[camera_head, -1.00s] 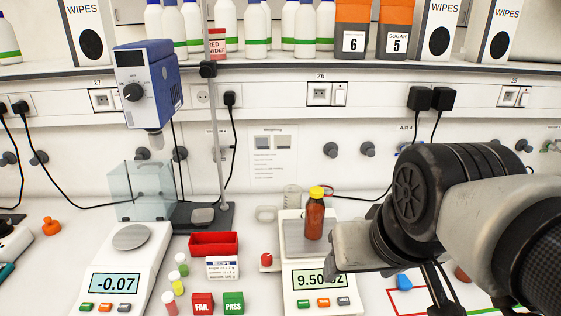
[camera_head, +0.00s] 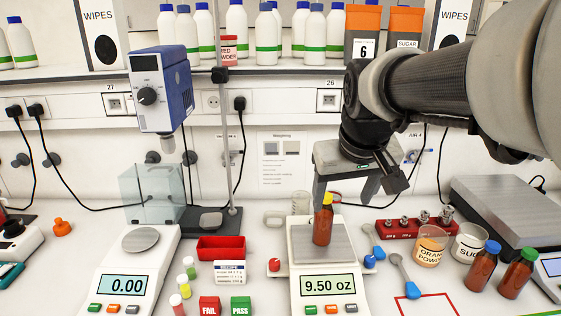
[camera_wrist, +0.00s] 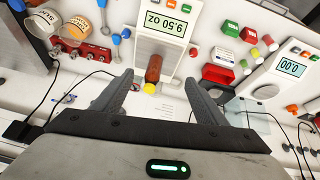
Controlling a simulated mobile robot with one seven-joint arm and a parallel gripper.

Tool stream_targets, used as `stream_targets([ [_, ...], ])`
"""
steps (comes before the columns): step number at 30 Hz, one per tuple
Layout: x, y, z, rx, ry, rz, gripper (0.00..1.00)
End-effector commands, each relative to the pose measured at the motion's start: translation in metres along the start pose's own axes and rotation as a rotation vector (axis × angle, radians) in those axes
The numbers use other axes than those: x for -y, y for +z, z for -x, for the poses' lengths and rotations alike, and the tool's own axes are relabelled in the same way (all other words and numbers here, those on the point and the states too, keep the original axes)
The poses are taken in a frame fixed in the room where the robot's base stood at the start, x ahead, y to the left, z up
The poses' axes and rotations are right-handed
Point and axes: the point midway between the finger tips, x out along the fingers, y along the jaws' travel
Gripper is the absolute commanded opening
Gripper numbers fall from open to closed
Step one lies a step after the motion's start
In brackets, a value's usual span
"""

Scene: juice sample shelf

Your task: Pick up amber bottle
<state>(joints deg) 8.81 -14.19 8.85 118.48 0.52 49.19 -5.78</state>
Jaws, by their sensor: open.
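The amber bottle (camera_head: 323,222) with a yellow cap stands upright on the pan of the right-hand scale (camera_head: 338,256), whose display reads 9.50 oz. My gripper (camera_head: 345,192) is open and empty, its fingers pointing down, above and behind the bottle in the head view. In the wrist view, the bottle (camera_wrist: 153,70) shows between the two spread fingers of my gripper (camera_wrist: 168,92), beyond the tips, its yellow cap towards me. The fingers do not appear to touch it.
Another scale (camera_head: 139,257) reading 0.00 stands left. A red tray (camera_head: 221,248), small vials and FAIL and PASS blocks lie between the scales. A stand rod (camera_head: 235,130) rises left.

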Motion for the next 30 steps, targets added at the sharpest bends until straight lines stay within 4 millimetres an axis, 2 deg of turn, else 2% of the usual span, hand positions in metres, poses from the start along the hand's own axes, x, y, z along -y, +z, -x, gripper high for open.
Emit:
stream_targets([
  [1,-0.005,-0.018,-0.02,0.025,-0.005,0.013,0.66],
  [3,-0.01,-0.039,-0.043,0.042,-0.021,0.035,0.66],
  [6,-0.015,-0.063,-0.072,0.056,-0.052,0.056,0.66],
  [9,-0.02,-0.079,-0.095,0.06,-0.082,0.065,0.66],
  [12,-0.024,-0.089,-0.109,0.059,-0.103,0.07,0.66],
  [17,-0.024,-0.092,-0.123,0.06,-0.115,0.072,0.66],
  [20,-0.021,-0.09,-0.139,0.062,-0.117,0.072,0.66],
  [30,-0.013,-0.085,-0.211,0.062,-0.116,0.073,0.66],
])
